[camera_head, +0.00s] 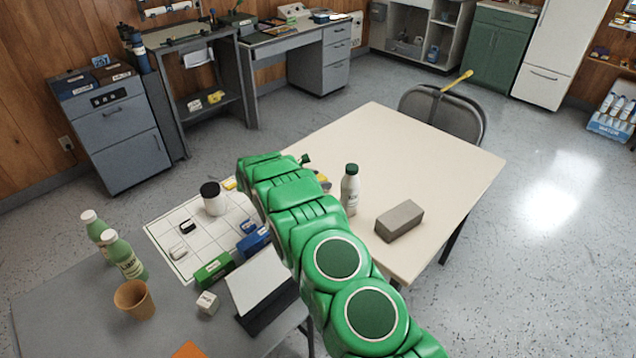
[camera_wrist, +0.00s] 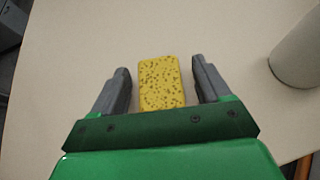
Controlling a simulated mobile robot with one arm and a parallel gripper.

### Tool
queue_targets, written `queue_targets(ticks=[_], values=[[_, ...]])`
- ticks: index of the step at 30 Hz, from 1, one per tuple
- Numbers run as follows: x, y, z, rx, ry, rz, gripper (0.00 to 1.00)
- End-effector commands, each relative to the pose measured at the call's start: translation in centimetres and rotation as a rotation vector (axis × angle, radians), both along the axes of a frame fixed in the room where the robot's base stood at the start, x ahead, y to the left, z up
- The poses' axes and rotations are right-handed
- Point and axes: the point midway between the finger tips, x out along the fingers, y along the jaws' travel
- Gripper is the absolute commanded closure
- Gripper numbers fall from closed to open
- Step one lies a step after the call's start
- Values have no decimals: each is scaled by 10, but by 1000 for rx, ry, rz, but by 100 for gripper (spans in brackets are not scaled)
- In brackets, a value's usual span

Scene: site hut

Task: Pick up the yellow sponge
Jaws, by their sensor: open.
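The yellow sponge (camera_wrist: 161,82) lies flat on the cream table (camera_wrist: 75,50) in the wrist view, a speckled upright rectangle. My gripper (camera_wrist: 161,77) is open, with one dark finger on each side of the sponge. A gap of bare table shows between the sponge and each finger. I cannot tell how high the fingers are above the table. In the head view my green arm reaches over the cream table and mostly hides the gripper; the sponge cannot be made out clearly there.
A white bottle with a green cap (camera_head: 350,189) stands right of my arm, and a grey block (camera_head: 399,221) lies nearer the table's edge. A white jar with a black lid (camera_head: 213,198) stands to the left. The far right of the cream table (camera_head: 440,160) is clear.

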Motion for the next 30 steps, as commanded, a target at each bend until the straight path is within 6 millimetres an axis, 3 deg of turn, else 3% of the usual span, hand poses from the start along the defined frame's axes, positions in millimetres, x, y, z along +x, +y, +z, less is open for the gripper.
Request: queue_targets(ticks=[1, 12, 23, 30], values=[[0, 0, 0, 0, 0, 0, 23], [0, 0, 1, 1, -1, 0, 78], [0, 0, 3, 1, -1, 0, 79], [1, 1, 19, 3, -4, 2, 79]])
